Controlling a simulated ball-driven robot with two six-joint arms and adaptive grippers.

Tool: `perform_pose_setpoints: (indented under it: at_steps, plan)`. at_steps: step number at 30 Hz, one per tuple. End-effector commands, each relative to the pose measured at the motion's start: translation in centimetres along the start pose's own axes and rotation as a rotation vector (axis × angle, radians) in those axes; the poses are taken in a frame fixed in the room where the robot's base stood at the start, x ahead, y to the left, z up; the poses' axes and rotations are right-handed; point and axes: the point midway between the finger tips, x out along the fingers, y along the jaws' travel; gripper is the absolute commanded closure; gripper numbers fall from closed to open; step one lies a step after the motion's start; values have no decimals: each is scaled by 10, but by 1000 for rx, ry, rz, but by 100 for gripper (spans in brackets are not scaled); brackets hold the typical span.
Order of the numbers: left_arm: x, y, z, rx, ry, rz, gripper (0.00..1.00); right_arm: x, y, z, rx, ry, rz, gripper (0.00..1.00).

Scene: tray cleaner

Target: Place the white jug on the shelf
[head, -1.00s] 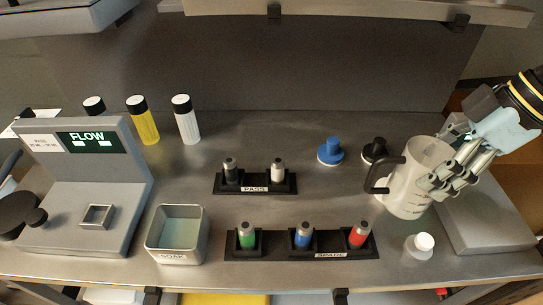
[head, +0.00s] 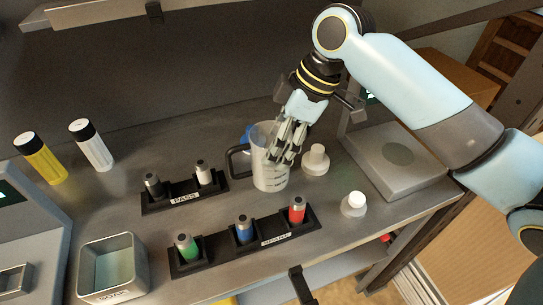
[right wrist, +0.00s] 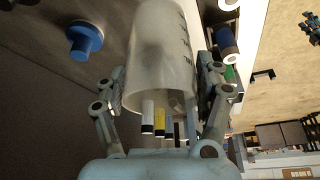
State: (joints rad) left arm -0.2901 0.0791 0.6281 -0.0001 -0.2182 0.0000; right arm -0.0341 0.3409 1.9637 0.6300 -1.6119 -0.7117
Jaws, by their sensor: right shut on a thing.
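The white jug (head: 268,178), translucent with a black handle at its left, is between the fingers of my right gripper (head: 285,150) in the head view. The gripper is shut on the jug's right side. The jug looks roughly upright above the bench; I cannot tell how far its base is off it. In the right wrist view the jug (right wrist: 160,60) fills the space between the fingers (right wrist: 160,100). A shelf edge (head: 85,14) shows at the top left of the head view, above the bench. My left gripper is not in view.
Racks of small vials (head: 185,198) (head: 248,243) stand left and in front of the jug. A blue stopper (head: 246,138) is partly hidden behind it; a white stopper (head: 315,160) and small white bottle (head: 354,204) stand right. A grey device (head: 395,165) is farther right. White and yellow bottles (head: 92,145) stand left.

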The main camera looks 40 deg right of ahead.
Motion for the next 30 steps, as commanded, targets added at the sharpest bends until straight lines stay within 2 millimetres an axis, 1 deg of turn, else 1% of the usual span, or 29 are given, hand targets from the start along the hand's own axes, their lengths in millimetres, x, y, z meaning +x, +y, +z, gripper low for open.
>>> perform_pose_setpoints:
  at_steps: [1, 4, 8, 12, 15, 24, 25, 30]
  plan:
    - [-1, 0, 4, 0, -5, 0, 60, 5, 1, -6, 2, 3, -2, 84]
    - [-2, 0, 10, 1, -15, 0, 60, 11, 1, -8, 0, 0, -1, 84]
    - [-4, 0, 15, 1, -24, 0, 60, 27, 1, -2, 1, -4, -3, 84]
    - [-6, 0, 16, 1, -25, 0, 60, 44, 1, 5, 1, -1, -2, 84]
    - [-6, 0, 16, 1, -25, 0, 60, 48, 2, 7, -2, 0, 1, 84]
    - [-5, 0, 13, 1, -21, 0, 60, 51, 2, 8, -1, -1, 0, 84]
    - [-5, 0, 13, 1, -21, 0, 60, 51, 2, 9, -1, -1, 0, 30]
    - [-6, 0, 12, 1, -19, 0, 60, 51, 2, 8, -1, -1, 0, 7]
